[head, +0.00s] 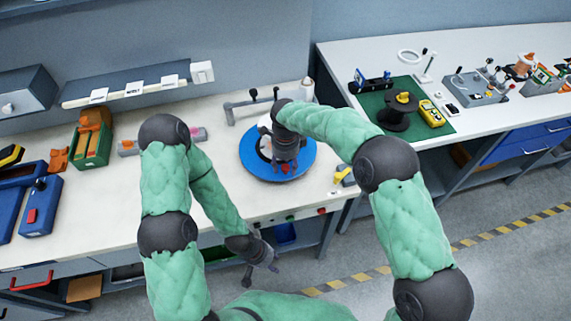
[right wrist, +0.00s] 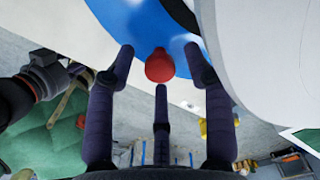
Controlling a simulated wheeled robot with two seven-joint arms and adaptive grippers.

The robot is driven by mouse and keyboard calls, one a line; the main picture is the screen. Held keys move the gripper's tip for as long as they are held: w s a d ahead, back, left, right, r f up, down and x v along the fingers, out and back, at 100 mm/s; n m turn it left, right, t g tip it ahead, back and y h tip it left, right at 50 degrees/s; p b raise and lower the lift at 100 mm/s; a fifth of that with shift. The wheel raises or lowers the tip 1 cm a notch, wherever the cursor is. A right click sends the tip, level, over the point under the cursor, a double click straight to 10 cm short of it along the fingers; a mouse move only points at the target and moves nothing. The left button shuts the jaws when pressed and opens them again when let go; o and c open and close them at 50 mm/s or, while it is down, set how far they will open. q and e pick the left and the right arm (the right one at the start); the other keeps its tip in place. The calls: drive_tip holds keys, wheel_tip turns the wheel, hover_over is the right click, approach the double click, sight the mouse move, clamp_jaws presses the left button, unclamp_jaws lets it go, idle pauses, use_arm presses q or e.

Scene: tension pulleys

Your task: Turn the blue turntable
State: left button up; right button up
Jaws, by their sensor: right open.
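The blue turntable (head: 249,165) is a round blue disc with a white centre, lying on the white bench in the head view. My right gripper (head: 284,167) is over its front part and hides some of it. In the right wrist view the turntable's blue surface (right wrist: 150,22) fills the top. A red knob (right wrist: 160,66) on it sits between the tips of my right gripper (right wrist: 160,70), whose three fingers are spread around it with visible gaps. My left gripper (head: 261,272) hangs in front of the bench edge, empty, with its fingers apart.
A grey frame with dark knobs (head: 240,108) stands behind the turntable. A small yellow item (head: 342,174) lies to its right near the bench edge. A green mat (head: 440,128) with a black spool (head: 397,119) is on the right bench. Blue cases (head: 42,205) lie far left.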

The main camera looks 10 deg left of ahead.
wheel_tip(320, 180, up, 12)
idle(0.6)
idle(0.5)
